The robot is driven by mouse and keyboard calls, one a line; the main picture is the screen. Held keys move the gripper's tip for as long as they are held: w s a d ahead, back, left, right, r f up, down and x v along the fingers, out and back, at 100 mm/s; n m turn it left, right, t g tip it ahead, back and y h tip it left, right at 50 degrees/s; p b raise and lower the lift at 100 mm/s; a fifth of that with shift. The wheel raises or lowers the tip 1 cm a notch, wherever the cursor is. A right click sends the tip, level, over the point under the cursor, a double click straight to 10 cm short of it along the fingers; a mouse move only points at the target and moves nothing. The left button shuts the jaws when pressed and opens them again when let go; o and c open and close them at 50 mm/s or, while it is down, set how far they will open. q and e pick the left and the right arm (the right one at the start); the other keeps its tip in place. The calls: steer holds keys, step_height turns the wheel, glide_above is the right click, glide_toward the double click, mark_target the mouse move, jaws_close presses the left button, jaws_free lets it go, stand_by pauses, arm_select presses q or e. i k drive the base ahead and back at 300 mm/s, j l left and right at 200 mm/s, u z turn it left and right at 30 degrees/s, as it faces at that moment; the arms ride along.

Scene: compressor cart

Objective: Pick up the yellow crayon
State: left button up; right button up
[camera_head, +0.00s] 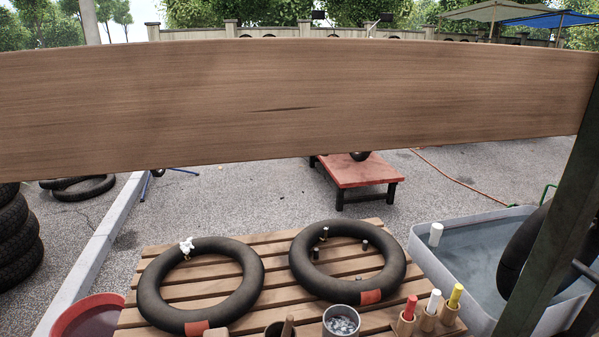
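The yellow crayon (456,294) stands upright in a small wooden holder (448,313) at the right front corner of the slatted wooden table (278,227). It is the rightmost of a row of three, beside a white crayon (433,301) and a red crayon (410,307), each in its own holder. Nothing covers the yellow crayon's upper part. Neither of my grippers shows in the head view.
Two black inner tubes (201,286) (347,261) lie on the table. A metal cup (341,321) stands at its front edge. A water tub (440,268) and a dark post (556,215) are close on the right. A wide wooden board (300,105) spans the upper view.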

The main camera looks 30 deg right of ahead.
mark_target(458, 291)
steer(key=l+z, duration=0.1)
steer(key=z, duration=0.3)
steer(key=k+l+z, duration=0.1)
steer(key=z, duration=0.25)
steer(key=l+z, duration=0.2)
steer(key=z, duration=0.2)
steer(key=l+z, duration=0.15)
steer(key=z, duration=0.25)
steer(key=i+l+u, duration=0.1)
steer(key=l+u, duration=0.9)
steer(key=k+l+u, duration=0.1)
steer(key=l+u, duration=0.4)
steer(key=l, duration=0.1)
